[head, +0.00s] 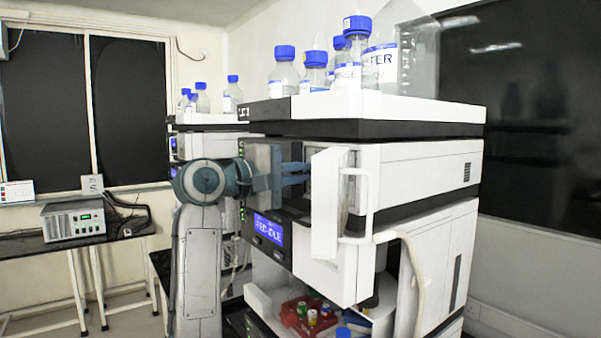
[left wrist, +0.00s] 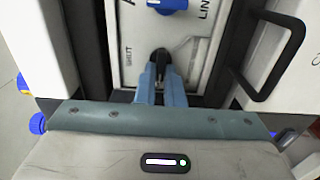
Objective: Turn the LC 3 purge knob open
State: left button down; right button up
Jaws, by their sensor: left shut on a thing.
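The column stack (head: 430,165) stands close in the head view, with its white door (head: 326,205) swung open toward me. My left gripper (head: 306,174) reaches in beside the door; the door hides its fingertips in the head view. In the left wrist view the blue fingers of my left gripper (left wrist: 161,76) are close together on a small black knob (left wrist: 160,56) on a pale panel. Lettering that looks like "SHUT" is left of this knob. A blue knob (left wrist: 168,5) is above it, cut by the frame edge. My right gripper is not in view.
The door's handle (left wrist: 278,58) stands to the right of my fingers. Blue-capped bottles (head: 285,70) stand on top of the stack. A lit blue display (head: 271,230) is below my gripper. A red tray of vials (head: 308,318) sits lower down.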

pick_arm(q)
jog(key=c, duration=1.5)
grip_release()
jog(key=shift+a, duration=0.1)
jog(key=shift+c, duration=0.2)
jog(key=b+v, duration=0.5)
jog(key=v, duration=0.5)
jog(key=shift+s+a, duration=0.2)
jog(key=shift+a, duration=0.1)
